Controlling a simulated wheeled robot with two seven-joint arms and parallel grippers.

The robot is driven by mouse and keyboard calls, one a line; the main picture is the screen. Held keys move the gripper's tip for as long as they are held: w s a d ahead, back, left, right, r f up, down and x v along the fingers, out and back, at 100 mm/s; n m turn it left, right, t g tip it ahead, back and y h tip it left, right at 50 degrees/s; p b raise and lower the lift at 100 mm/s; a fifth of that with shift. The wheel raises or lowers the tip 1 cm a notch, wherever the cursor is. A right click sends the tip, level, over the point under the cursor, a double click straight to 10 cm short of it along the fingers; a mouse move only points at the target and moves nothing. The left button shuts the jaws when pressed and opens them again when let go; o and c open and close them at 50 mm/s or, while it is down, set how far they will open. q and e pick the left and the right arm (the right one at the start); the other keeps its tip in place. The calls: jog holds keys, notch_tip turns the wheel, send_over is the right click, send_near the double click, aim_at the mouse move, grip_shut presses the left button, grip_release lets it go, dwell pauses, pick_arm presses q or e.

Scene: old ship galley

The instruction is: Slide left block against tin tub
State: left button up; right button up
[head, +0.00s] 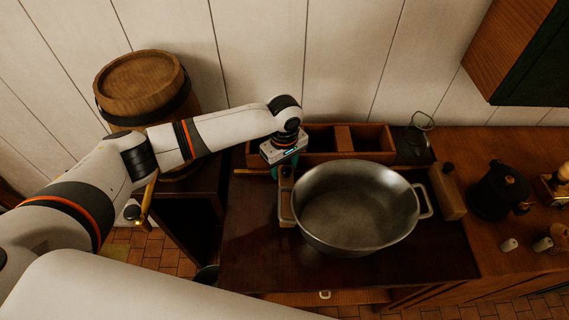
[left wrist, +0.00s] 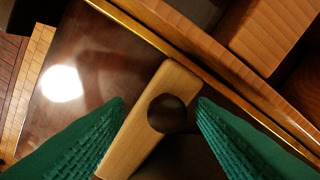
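The grey tin tub (head: 355,207) stands upright and empty on the dark tabletop. The left block (head: 286,214), pale wood with a dark round knob, lies just left of the tub; the tub's left handle overlaps it in the head view. I cannot tell whether they touch. My left gripper (head: 285,164) is over the block's far end. In the left wrist view its green fingers (left wrist: 160,104) are apart, one on each side of the block (left wrist: 150,128) and its knob (left wrist: 167,113), with gaps beside the knob. My right gripper is out of view.
A second wooden block (head: 448,192) stands right of the tub. A divided wooden box (head: 375,139) is along the wall behind. A black pot (head: 497,192) stands on the right counter, a barrel (head: 140,88) at left. The tabletop's front left is clear.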

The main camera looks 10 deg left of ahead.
pick_arm(q)
jog(key=shift+w+d, duration=0.1)
jog(key=shift+d, duration=0.1)
jog(key=shift+r, duration=0.3)
notch_tip(320, 180, up, 11)
jog(key=b, duration=0.2)
jog(key=shift+r, duration=0.2)
jog(key=shift+a, duration=0.1)
